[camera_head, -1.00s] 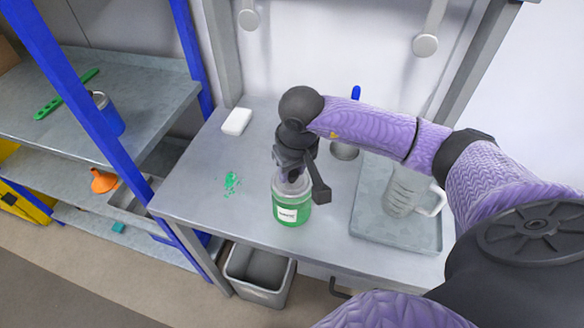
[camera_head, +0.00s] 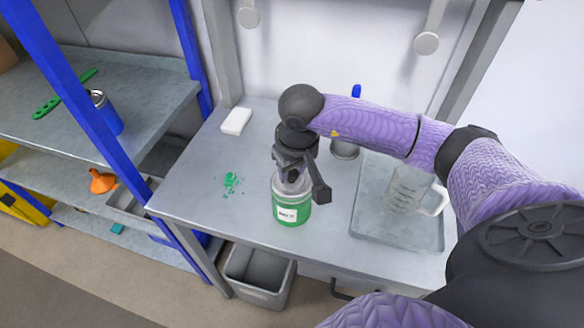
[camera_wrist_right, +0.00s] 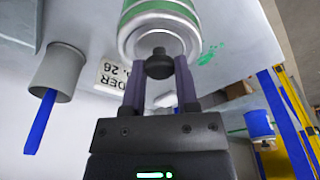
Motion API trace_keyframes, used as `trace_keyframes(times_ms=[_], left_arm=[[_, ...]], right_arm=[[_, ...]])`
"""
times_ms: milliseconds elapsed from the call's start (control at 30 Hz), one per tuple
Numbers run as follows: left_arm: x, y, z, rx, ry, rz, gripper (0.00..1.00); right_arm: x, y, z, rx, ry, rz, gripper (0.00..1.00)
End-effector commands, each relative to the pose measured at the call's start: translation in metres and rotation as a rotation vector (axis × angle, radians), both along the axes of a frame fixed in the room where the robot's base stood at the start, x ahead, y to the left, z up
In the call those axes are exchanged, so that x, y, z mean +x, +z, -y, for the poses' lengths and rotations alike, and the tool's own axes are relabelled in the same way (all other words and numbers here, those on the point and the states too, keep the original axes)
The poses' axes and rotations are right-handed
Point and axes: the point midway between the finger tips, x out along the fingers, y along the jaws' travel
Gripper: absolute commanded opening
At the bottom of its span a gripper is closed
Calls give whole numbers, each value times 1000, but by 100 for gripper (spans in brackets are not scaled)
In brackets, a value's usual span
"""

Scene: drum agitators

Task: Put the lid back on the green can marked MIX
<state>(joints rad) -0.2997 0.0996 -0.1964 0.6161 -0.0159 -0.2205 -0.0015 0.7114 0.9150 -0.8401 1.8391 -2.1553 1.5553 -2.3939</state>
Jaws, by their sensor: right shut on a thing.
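The green can (camera_head: 291,214) with a white label stands upright on the grey bench, below my right gripper. The label's writing is too small to read. My right gripper (camera_head: 293,174) points down over the can's top. In the right wrist view my right gripper (camera_wrist_right: 159,82) is shut on the dark knob (camera_wrist_right: 159,64) of the silver lid (camera_wrist_right: 150,38). The lid is at the mouth of the green can (camera_wrist_right: 158,6); I cannot tell whether it is fully seated. My left gripper is not in view.
A green spill (camera_head: 230,181) and a white block (camera_head: 236,121) lie left of the can. A metal cup (camera_head: 345,151) with a blue handle stands behind. A clear jug (camera_head: 404,190) stands on a grey tray (camera_head: 385,232) at right. A grey bin (camera_head: 259,278) stands below the bench.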

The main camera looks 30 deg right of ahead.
Motion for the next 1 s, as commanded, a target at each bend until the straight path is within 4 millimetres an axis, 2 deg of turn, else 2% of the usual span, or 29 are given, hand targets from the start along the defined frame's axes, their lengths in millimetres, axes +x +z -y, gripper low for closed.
trace_keyframes(times_ms=[133, 167, 333, 500, 533, 600, 633, 867, 1000], left_arm=[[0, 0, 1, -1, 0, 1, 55], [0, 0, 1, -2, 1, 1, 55], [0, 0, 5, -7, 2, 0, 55], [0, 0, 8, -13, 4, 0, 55], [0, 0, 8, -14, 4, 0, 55], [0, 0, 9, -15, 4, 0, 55], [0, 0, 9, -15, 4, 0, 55], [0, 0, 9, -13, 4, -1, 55], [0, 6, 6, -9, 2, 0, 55]], right_arm=[[0, 0, 0, 0, 0, 0, 0], [0, 0, 0, 0, 0, 0, 42], [0, 0, 0, 0, 0, 1, 78], [0, 0, 0, 0, 0, 0, 79], [0, 0, 0, 0, 0, 0, 83], [0, 0, 0, 0, 0, 0, 98], [0, 0, 0, 0, 0, 0, 100], [0, 1, 0, 0, 0, 1, 100], [0, 10, 0, 0, 0, 2, 100]])
